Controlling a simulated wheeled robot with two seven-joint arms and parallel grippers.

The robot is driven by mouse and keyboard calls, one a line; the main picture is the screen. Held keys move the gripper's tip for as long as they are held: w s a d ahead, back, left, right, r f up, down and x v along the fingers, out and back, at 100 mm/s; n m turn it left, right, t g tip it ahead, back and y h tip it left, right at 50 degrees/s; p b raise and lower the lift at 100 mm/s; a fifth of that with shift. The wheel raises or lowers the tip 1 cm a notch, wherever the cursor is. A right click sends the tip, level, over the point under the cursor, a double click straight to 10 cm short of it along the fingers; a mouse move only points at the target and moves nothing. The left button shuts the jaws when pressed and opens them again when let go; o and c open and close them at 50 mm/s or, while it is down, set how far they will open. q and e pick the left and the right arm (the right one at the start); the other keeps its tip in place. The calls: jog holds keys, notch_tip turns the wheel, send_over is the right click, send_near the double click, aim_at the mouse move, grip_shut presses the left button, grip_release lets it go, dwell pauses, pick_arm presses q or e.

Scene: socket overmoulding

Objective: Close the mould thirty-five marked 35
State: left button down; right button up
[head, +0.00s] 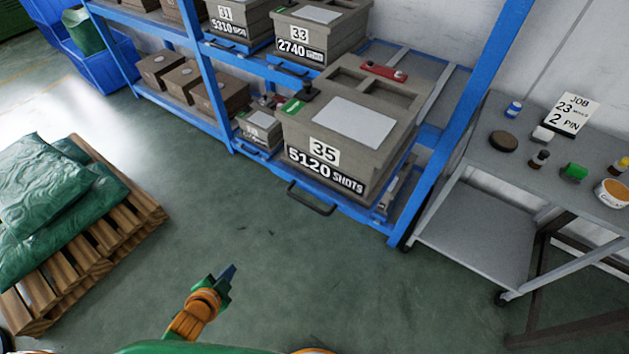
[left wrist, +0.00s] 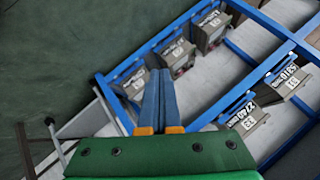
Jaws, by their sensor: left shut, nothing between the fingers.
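Mould 35 (head: 345,140) is a large grey-brown box marked "35" and "5120 SHOTS", on a blue drawer or tray low in the rack. The tray, with a dark front handle (head: 312,200), stands out forward of its neighbours. Its top shows a pale plate, a black knob, a green tag, a red part and recesses towards the back. I cannot tell how its halves sit. My left gripper (head: 229,271) is over the floor in front of the rack, apart from the mould, shut and empty. Its shut fingers (left wrist: 158,76) also show in the left wrist view. My right gripper is not in view.
Moulds 31 (head: 240,20) and 33 (head: 315,30) stand on the shelf above. A grey bench (head: 470,150) with small jars is at the right. A pallet (head: 130,215) with green sacks is at the left. The floor between is clear.

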pick_arm(q)
jog(key=w+d+r+m+t+h+b, duration=0.2)
jog(key=w+d+r+m+t, duration=0.1)
jog(key=w+r+m, duration=0.25)
jog(key=m+t+h+b, duration=0.3)
jog(key=m+h+b, duration=0.1)
jog(key=m+h, duration=0.35)
send_near(317, 158)
jog(key=shift+m+y, duration=0.4)
jog(key=shift+y, duration=0.05)
jog(key=p+x, duration=0.3)
jog(key=x, duration=0.3)
jog(key=shift+d+r, duration=0.1)
jog(key=shift+d, duration=0.05)
jog(key=shift+w+d, duration=0.2)
jog(key=shift+w, duration=0.05)
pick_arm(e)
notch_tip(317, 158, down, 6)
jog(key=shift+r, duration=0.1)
